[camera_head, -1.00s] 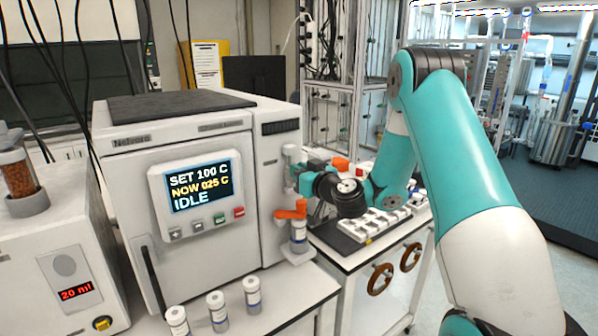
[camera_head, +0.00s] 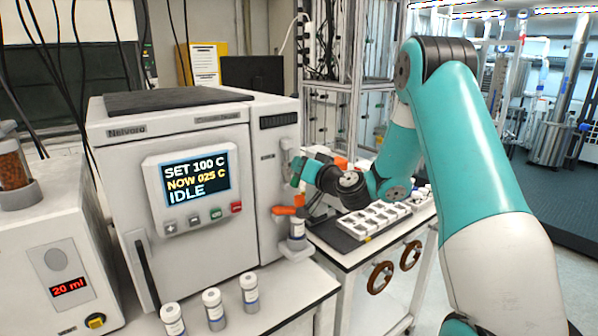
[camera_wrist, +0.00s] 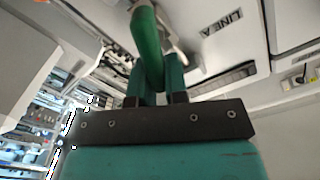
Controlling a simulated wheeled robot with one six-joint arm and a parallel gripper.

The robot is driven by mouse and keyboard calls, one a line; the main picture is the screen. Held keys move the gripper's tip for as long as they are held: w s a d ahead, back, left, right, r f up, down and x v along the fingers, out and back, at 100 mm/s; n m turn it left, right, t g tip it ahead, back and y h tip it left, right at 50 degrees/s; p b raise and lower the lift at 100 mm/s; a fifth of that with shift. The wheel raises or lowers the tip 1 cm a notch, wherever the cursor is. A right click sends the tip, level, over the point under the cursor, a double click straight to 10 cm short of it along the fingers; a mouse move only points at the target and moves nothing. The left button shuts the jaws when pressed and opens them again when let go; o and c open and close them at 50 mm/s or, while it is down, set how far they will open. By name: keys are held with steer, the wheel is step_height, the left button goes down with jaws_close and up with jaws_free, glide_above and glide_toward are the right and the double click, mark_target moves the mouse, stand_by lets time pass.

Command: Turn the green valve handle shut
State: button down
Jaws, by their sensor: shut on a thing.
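The green valve handle (camera_wrist: 147,45) is a rounded bar near the top middle of the wrist view. My gripper (camera_wrist: 156,85) is shut on it, with a finger on either side of its lower end. In the head view my gripper (camera_head: 303,172) is at the right side of the white reactor (camera_head: 215,255), beside a grey fitting (camera_head: 287,150). The handle's outline is hard to tell from my gripper there.
An orange lever (camera_head: 288,210) above a small vial (camera_head: 297,230) sits just below my gripper. Several vials stand along the front bench. A rack (camera_head: 375,219) lies on the table to the right, under my arm.

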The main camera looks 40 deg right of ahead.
steer(key=m, duration=0.4)
steer(key=d+f+m+b, duration=0.1)
steer(key=m, duration=0.3)
steer(key=f+m, duration=0.1)
steer(key=m, duration=0.3)
steer(key=shift+d+f+b, duration=0.25)
steer(key=shift+d+b, duration=0.05)
steer(key=shift+b, duration=0.05)
steer(key=shift+m, duration=0.3)
steer(key=c, duration=1.1)
jaws_free()
steer(key=shift+c, duration=0.2)
